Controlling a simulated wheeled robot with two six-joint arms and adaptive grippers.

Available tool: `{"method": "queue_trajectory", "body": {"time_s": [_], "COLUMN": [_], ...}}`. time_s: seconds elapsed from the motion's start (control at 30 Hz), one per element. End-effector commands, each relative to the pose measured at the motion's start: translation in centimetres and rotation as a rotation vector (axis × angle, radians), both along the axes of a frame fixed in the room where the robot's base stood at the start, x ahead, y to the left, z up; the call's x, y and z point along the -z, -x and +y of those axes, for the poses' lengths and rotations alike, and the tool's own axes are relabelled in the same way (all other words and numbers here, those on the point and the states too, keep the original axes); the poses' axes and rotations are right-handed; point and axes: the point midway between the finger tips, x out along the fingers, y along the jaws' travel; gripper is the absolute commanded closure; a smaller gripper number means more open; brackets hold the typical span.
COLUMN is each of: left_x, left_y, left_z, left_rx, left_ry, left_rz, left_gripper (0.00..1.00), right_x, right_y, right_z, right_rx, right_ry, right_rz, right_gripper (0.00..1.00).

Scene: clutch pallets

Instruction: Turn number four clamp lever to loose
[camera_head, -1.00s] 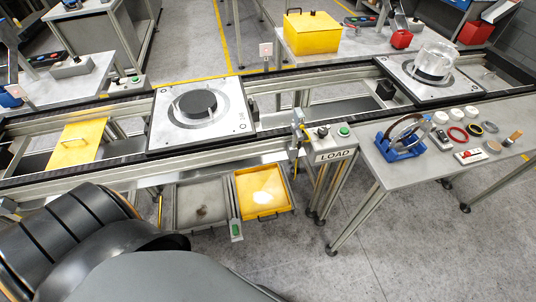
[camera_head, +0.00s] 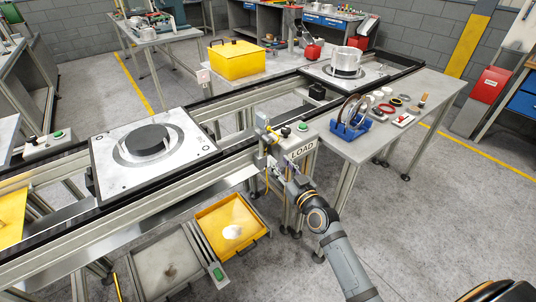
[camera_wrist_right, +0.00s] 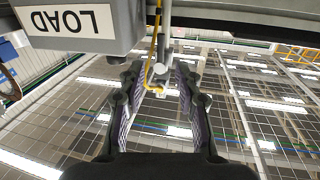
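My right gripper (camera_head: 275,168) is at the conveyor's front edge, just left of the LOAD box (camera_head: 301,148). In the right wrist view its two fingers (camera_wrist_right: 158,85) are apart. A small grey fitting (camera_wrist_right: 160,70) with a yellow bent tube lies between or just beyond the fingertips; I cannot tell whether they touch it. The same spot in the head view shows a grey bracket with a yellow top (camera_head: 264,124). I cannot make out a number four or clearly identify a clamp lever. My left gripper is not in view.
A pallet with a black disc (camera_head: 147,140) sits on the conveyor at left. The side table (camera_head: 375,147) holds a blue rack (camera_head: 350,128) and small parts.

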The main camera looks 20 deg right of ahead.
Motion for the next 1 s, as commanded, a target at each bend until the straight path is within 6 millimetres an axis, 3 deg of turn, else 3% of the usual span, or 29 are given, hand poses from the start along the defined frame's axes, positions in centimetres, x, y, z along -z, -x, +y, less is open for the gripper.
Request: {"method": "queue_trajectory", "body": {"time_s": [0.1,0.3,0.7,0.93,1.0], "left_x": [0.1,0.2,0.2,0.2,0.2], "left_y": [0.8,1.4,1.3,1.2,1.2], "left_z": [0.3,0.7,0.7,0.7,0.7], "left_rx": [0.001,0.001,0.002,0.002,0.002], "left_ry": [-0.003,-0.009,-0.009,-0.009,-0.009], "left_rz": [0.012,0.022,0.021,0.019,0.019], "left_gripper": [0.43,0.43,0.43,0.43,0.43], "right_x": [-0.1,0.0,0.1,0.1,0.1], "right_y": [-2.7,-6.0,-7.0,-7.0,-7.0], "right_z": [0.4,0.9,1.1,1.1,1.1], "right_rx": [0.001,0.000,0.000,0.000,0.000], "right_ry": [-0.004,-0.001,0.000,0.000,0.000], "right_rz": [-0.001,0.000,0.002,0.002,0.002], "right_gripper": [0.66,0.66,0.66,0.98,1.00]}}
